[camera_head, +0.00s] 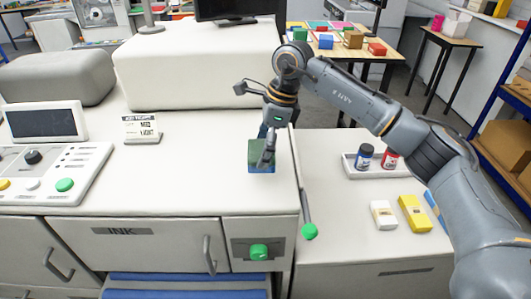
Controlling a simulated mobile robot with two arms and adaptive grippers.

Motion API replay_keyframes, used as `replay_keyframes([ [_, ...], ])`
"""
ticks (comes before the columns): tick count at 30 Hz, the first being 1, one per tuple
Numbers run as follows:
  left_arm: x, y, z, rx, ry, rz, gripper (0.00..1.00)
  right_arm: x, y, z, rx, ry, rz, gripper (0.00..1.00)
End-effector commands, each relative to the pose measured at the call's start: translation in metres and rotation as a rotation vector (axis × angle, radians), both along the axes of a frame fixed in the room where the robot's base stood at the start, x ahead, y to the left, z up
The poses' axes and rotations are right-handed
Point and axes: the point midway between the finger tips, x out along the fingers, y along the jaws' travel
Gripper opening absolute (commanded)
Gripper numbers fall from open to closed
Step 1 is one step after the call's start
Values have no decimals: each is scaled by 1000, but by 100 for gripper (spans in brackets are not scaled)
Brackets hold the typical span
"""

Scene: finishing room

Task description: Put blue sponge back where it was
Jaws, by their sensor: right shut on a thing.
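A blue sponge (260,169) with a dark green top is on or just above the white counter of the machine, near its right edge. I cannot tell whether it touches the surface. My right gripper (268,150) reaches in from the right, points down and is shut on the sponge, and its finger hides part of it. My left gripper is not in view.
On the lower right counter (340,230) lie a white block (383,215), a yellow block (414,213) and a blue item (436,210) partly behind my arm. A tray (350,170) holds two jars.

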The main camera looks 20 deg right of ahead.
Motion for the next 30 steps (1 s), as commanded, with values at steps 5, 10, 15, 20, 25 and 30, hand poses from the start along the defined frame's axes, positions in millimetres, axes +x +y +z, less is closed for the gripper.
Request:
replay_keyframes([
  [5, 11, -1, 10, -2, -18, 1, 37, 6, -10, -13, -2, 3, -3, 58],
  [10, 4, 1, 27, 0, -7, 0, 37, 5, -8, -35, -1, 3, 1, 58],
  [15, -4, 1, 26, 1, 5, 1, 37, 6, -8, -43, -1, -1, 1, 58],
  [20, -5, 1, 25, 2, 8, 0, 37, 6, -8, -44, -1, -1, 1, 58],
  [25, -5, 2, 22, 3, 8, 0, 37, 6, -8, -46, -1, -1, 1, 100],
  [30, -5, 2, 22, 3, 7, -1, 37, 6, -8, -45, -1, 0, 0, 100],
])
